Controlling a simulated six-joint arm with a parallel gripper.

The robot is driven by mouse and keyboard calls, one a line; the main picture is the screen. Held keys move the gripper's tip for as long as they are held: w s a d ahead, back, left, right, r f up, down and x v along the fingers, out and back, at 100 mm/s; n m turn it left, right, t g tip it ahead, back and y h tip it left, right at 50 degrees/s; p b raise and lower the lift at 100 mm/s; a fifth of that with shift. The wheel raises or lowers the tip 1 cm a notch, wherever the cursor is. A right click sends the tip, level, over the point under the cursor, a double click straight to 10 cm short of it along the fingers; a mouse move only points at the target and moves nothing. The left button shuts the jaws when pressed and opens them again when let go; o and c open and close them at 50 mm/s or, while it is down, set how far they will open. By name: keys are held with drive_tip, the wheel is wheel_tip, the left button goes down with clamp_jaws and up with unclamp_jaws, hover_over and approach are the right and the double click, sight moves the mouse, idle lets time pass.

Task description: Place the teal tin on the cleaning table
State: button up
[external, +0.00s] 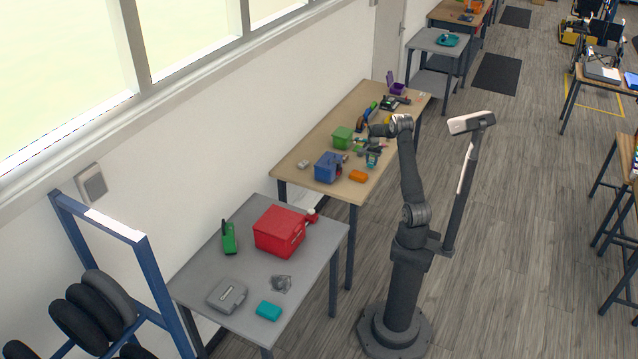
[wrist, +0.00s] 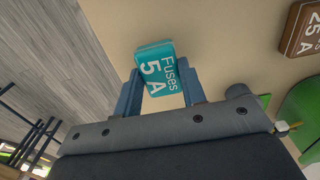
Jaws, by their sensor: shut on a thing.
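A teal tin (wrist: 157,72) marked "Fuses 5 A" sits between the fingertips of my gripper (wrist: 160,82) in the wrist view. The gripper is shut on it, with the wooden table top behind. In the external view my gripper (external: 372,151) is over the right side of the wooden table (external: 318,142), and the tin shows small and teal (external: 372,161) just below it. I cannot tell whether the tin touches the table. A grey table (external: 192,278) stands in front and another grey table (external: 428,41) behind; neither shows a label naming it the cleaning table.
On the wooden table are a blue box (external: 327,168), a green bin (external: 342,137), an orange block (external: 358,176) and other small things. The back one holds a teal dish (external: 447,40).

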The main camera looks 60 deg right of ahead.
sight(371, 162)
drive_tip(key=shift+f, duration=0.8)
drive_tip(key=shift+f, duration=0.1)
drive_tip(key=shift+f, duration=0.15)
drive_tip(key=o, duration=1)
wheel_tip(371, 162, up, 17)
drive_tip(key=shift+a+f, duration=0.1)
drive_tip(key=shift+a, duration=0.05)
drive_tip(key=o, duration=0.5)
drive_tip(key=shift+r, duration=0.35)
